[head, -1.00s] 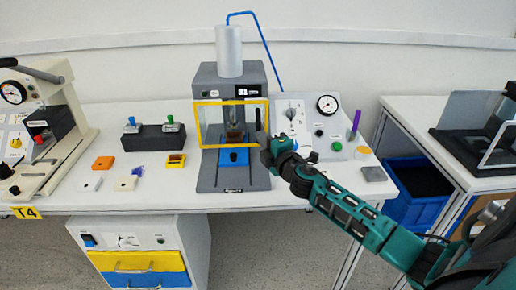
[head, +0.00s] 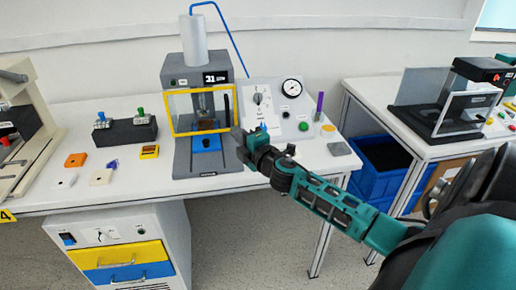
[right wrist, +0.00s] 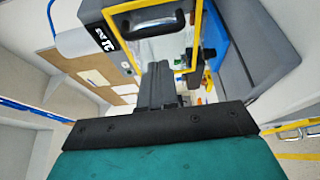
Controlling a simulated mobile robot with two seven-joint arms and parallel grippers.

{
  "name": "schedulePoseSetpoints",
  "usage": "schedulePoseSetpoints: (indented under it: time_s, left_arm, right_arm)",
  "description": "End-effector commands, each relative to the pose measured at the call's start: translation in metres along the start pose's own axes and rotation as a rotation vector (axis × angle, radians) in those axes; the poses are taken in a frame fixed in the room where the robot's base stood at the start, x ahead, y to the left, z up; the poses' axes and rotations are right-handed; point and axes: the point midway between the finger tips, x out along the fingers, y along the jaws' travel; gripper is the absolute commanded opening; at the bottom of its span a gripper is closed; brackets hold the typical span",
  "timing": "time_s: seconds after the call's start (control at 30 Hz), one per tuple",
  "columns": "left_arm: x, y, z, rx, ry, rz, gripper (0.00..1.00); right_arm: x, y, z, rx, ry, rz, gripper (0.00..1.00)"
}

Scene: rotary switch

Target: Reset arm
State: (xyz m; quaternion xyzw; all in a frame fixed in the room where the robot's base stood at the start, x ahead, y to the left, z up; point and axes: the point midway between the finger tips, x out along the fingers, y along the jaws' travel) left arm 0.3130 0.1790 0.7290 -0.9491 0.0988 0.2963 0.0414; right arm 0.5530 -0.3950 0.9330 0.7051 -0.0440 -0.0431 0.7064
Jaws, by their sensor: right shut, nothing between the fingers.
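My right arm (head: 320,197) comes in from the lower right in the head view. Its gripper (head: 242,140) is shut and empty, in front of the right edge of the press (head: 208,165) with its yellow-framed guard (head: 173,113). In the right wrist view, the shut fingers (right wrist: 158,80) point toward the yellow frame and the grey press body (right wrist: 260,52). The control panel (head: 282,105) with a rotary knob (head: 257,98) and a gauge (head: 291,88) stands just right of the press. My left gripper is out of view.
A grey block (head: 339,149) and a purple marker (head: 319,105) sit on the table (head: 120,196) at the right. A switch box (head: 126,132) and small parts lie on the left. A blue bin (head: 378,185) stands between the tables.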

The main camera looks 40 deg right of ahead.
Motion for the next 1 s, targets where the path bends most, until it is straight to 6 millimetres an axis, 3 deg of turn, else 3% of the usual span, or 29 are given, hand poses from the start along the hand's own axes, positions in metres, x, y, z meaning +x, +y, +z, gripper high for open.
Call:
schedulePoseSetpoints:
  time_s: [0.2,0.4,0.83,0.93,1.0]
  left_arm:
    - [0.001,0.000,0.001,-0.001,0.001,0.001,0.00]
    - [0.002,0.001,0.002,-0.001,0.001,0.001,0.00]
    - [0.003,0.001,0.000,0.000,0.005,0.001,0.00]
    - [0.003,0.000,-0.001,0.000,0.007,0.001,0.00]
    - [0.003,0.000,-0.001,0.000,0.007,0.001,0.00]
  right_arm:
    - [-0.039,-0.002,0.006,0.000,0.000,-0.003,0.00]
    - [-0.062,-0.001,0.010,0.001,0.001,-0.002,0.00]
    - [-0.072,-0.001,0.012,0.004,0.000,-0.002,0.00]
    - [-0.079,-0.017,0.004,0.072,0.001,-0.038,0.00]
    - [-0.091,-0.041,-0.009,0.184,-0.001,-0.096,0.00]
